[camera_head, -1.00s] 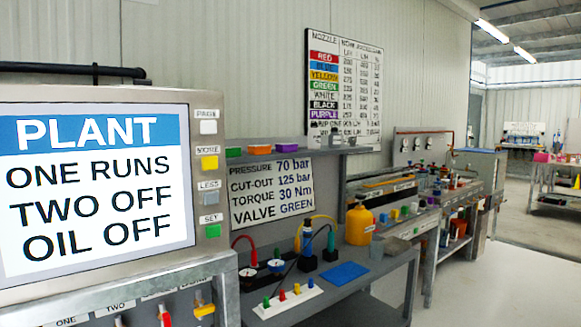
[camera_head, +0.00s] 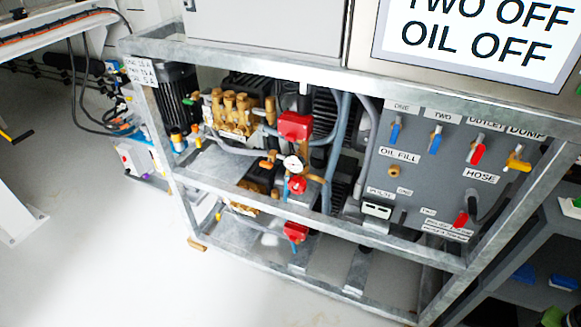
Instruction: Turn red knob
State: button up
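Several red parts show on the pump frame, and I cannot tell which one is the red knob. A small round red knob (camera_head: 297,185) sits just below a white-faced gauge (camera_head: 293,163) among the pipes. A red-handled valve (camera_head: 477,153) is on the grey panel above the HOSE label. Another red handle (camera_head: 461,219) is low on that panel. Two boxy red parts, an upper one (camera_head: 294,126) and a lower one (camera_head: 296,231), sit on the pipework. My gripper is not in view.
The galvanised frame (camera_head: 330,226) has rails in front of the pumps. Blue levers (camera_head: 395,131) and a yellow lever (camera_head: 517,159) share the panel (camera_head: 440,185). The pale floor (camera_head: 110,250) is open at front left. Dark shelving stands at right.

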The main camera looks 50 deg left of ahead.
aim_at(297, 184)
jog(key=z, duration=0.3)
jog(key=k, duration=1)
jog(key=u, duration=2.1)
jog(key=i, duration=0.45)
jog(key=z, duration=0.15)
jog(key=k, duration=0.5)
jog(key=z, duration=0.2)
jog(key=i, duration=0.55)
